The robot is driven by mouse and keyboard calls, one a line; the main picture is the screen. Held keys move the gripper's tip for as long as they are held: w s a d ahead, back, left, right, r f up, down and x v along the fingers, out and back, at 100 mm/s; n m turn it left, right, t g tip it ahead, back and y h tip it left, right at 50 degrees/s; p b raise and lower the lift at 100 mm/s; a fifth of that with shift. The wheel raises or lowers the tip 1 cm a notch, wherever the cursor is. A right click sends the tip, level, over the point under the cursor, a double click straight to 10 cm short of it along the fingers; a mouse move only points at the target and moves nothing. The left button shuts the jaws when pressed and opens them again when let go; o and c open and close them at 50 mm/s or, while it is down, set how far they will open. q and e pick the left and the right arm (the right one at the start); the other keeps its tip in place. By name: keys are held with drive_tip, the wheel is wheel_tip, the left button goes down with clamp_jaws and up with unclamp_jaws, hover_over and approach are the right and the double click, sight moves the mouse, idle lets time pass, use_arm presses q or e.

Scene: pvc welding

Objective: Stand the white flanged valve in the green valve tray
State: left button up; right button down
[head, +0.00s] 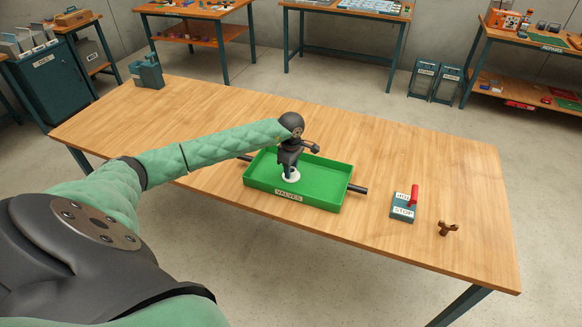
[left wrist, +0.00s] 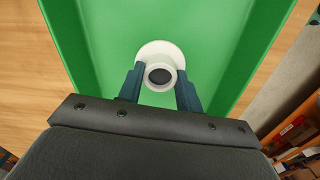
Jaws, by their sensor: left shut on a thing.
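The white flanged valve (head: 291,176) is inside the green valve tray (head: 318,199), which bears a VALVES label, in the head view. My left gripper (head: 290,168) is over the tray and shut on the valve. In the left wrist view, the valve (left wrist: 157,50) is between the two fingers of my left gripper (left wrist: 160,84), its round dark opening facing the camera and its wide flange against the tray floor (left wrist: 115,30) or just above it; I cannot tell which. The valve looks upright. My right gripper is not in view.
A small brown fitting (head: 448,229) lies near the table's right end. A teal holder (head: 147,73) stands at the far left corner. The wooden table (head: 215,112) is otherwise mostly clear.

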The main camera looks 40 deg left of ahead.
use_arm(q)
drive_tip(key=shift+f, duration=0.15)
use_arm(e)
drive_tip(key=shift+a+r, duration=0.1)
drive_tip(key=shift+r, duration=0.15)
use_arm(q)
drive_tip(key=o, duration=1)
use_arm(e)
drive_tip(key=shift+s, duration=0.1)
use_arm(q)
drive_tip(key=shift+r, duration=0.2)
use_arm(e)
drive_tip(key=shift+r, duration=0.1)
use_arm(q)
drive_tip(key=shift+r, duration=0.1)
drive_tip(key=shift+r+b, duration=0.3)
drive_tip(key=shift+b, duration=0.05)
wheel_tip(320, 180, up, 11)
drive_tip(key=b, duration=0.4)
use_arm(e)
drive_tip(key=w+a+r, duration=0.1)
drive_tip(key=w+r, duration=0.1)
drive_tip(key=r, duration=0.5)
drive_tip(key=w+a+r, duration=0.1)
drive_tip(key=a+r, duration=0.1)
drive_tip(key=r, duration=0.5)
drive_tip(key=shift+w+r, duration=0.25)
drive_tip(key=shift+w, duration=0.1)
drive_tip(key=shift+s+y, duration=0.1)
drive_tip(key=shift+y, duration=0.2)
